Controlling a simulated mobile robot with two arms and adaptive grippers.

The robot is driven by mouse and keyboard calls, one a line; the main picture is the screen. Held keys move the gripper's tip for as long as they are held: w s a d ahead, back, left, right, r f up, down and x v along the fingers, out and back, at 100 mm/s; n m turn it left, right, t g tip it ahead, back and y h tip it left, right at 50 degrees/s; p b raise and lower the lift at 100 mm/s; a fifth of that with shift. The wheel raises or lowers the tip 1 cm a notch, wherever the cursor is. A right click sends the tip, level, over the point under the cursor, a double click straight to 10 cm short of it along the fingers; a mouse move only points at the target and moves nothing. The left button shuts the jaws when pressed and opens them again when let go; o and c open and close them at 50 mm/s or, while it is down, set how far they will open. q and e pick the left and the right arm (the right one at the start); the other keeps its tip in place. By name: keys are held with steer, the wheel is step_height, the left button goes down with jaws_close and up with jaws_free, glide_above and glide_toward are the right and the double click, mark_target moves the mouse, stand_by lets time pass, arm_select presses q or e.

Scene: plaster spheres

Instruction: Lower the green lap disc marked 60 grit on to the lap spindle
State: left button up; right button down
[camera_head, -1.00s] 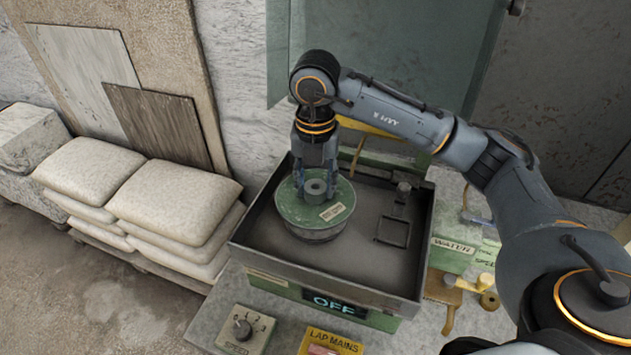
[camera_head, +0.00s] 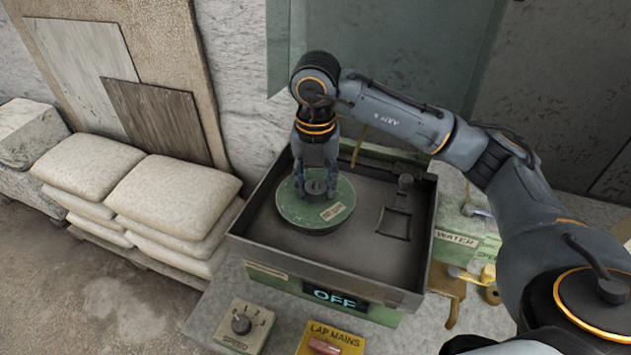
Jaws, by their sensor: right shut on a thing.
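The green lap disc (camera_head: 296,212) with a pale label lies level inside the grey lap pan (camera_head: 330,267), low over its floor. My right gripper (camera_head: 317,190) points straight down at the disc's middle and is shut on its hub. The lap spindle is hidden beneath the disc, so I cannot tell how fully the disc sits on it. The label's text is too blurred to read. My left gripper does not show.
A square frame (camera_head: 394,223) and a small post stand in the pan's right part. A display (camera_head: 335,297) on the front reads OFF. A speed dial (camera_head: 241,325) and a yellow LAP MAINS box (camera_head: 330,342) are in front. Stacked sacks (camera_head: 165,195) stand at left.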

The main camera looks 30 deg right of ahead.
steer(key=shift+s+a+f+b, duration=0.1)
steer(key=shift+f+b, duration=0.9)
steer(key=shift+f, duration=0.3)
steer(key=c, duration=0.7)
jaws_free()
steer(key=shift+r, duration=0.1)
steer(key=shift+r+p, duration=1.4)
steer(key=shift+r, duration=0.65)
steer(key=shift+f, duration=0.15)
